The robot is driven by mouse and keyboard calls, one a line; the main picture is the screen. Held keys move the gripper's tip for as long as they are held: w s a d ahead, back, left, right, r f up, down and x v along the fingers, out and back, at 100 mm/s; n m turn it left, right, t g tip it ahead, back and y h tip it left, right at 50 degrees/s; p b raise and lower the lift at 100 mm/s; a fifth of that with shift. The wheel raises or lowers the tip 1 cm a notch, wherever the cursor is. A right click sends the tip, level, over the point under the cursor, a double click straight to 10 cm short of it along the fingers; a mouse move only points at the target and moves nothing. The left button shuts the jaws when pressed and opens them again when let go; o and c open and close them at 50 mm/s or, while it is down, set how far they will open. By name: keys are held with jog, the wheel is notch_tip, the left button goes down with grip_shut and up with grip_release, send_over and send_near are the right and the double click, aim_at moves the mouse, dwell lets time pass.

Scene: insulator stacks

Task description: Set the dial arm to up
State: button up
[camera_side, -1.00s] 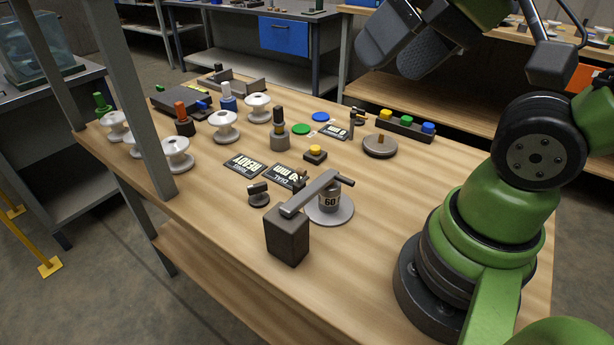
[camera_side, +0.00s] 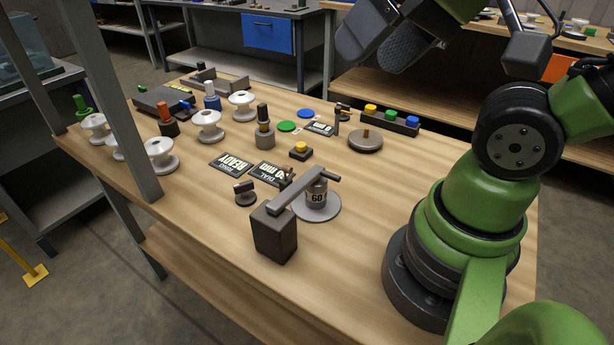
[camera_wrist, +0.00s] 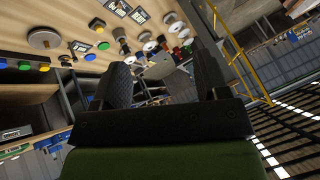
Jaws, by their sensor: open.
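In the side view a dark grey block (camera_side: 275,235) stands near the front of the bench. A grey arm (camera_side: 302,191) runs from its top, tilted slightly up to the right, over a grey cylinder marked 60 (camera_side: 317,196) on a round plate (camera_side: 328,211). It ends in a short dark bar. I take this to be the dial arm; a placard reading DIAL and mm (camera_side: 266,174) lies behind it. My gripper (camera_side: 376,45) is high above the back of the bench, far from the arm. Its two dark fingers are apart with nothing between them, also in the wrist view (camera_wrist: 162,82).
White spools (camera_side: 208,127) and pegs stand at the left and back. A small dark knob (camera_side: 245,193), a yellow button (camera_side: 299,151), a round grey disc (camera_side: 365,142) and a button bar (camera_side: 390,121) are nearby. A grey post (camera_side: 126,120) crosses the left.

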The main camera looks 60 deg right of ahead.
jog(key=c, duration=0.3)
jog(key=shift+w+d+f, duration=0.1)
jog(key=shift+w, duration=0.1)
jog(key=shift+c, duration=1.3)
jog(key=w+d+f+n+g+y, duration=0.1)
jog(key=w+d+f+n+g, duration=0.15)
jog(key=d+f+g, duration=0.35)
jog(key=w+d+f+n+g, duration=0.15)
jog(key=w+d+f, duration=0.25)
jog(key=f, duration=0.4)
jog(key=x, duration=0.9)
jog(key=shift+w+a, duration=0.25)
jog(key=shift+a, duration=0.05)
grip_shut()
